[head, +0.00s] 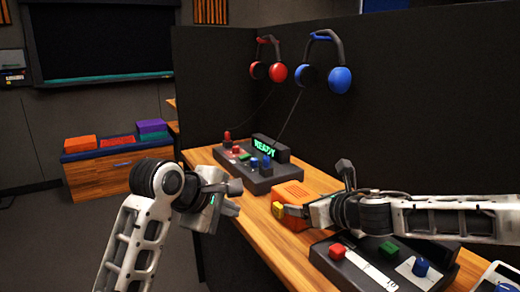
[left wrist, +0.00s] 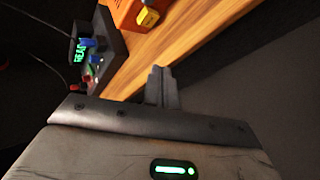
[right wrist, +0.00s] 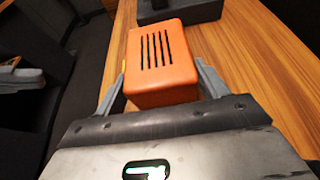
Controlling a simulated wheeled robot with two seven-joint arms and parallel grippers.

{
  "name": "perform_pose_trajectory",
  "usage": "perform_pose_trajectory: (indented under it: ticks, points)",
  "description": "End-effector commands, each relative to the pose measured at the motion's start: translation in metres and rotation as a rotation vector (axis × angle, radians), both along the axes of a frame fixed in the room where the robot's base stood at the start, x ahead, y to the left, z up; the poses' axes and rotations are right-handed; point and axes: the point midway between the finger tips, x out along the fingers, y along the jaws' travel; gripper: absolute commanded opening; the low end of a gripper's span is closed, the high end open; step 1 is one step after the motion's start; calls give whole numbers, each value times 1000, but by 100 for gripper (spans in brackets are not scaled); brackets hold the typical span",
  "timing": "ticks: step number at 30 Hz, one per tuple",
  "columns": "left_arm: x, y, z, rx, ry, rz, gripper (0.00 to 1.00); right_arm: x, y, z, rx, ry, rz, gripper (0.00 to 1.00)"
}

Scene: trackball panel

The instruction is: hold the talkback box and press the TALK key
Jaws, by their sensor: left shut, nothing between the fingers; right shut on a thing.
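My right gripper (right wrist: 160,88) is shut on the box, one finger on each side. Whether the box touches the table is unclear. My left gripper (head: 238,198) is shut and empty, left of the box and apart from the key.
A dark panel (head: 262,181) with a green READY display (head: 267,144) stands behind the box. Another panel (head: 345,273) lies below my right arm. Red headphones (head: 268,60) and blue headphones (head: 325,65) hang on the dark partition (head: 215,75). Open floor lies left of the table (head: 262,240).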

Motion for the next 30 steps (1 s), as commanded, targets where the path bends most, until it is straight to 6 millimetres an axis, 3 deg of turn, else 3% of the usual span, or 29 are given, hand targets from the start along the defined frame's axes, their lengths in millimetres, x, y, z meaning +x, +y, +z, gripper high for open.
perform_pose_trajectory:
  ticks: [13, 26, 27, 29, 30]
  points:
    - [-16, 13, 28, 1, -1, 2, 0, 0, 0, 1, 1, -1, 0, 46]
    - [-18, 14, 31, 1, 0, 1, 0, 0, 0, 1, 1, -1, 0, 46]
    - [-18, 14, 31, 1, 0, 1, 0, 0, 0, 1, 1, -1, 0, 78]
    - [-18, 14, 31, 1, 0, 1, 0, 0, 0, 1, 1, -1, 0, 95]
    - [-18, 14, 31, 1, 0, 1, 0, 0, 0, 1, 1, -1, 0, 98]
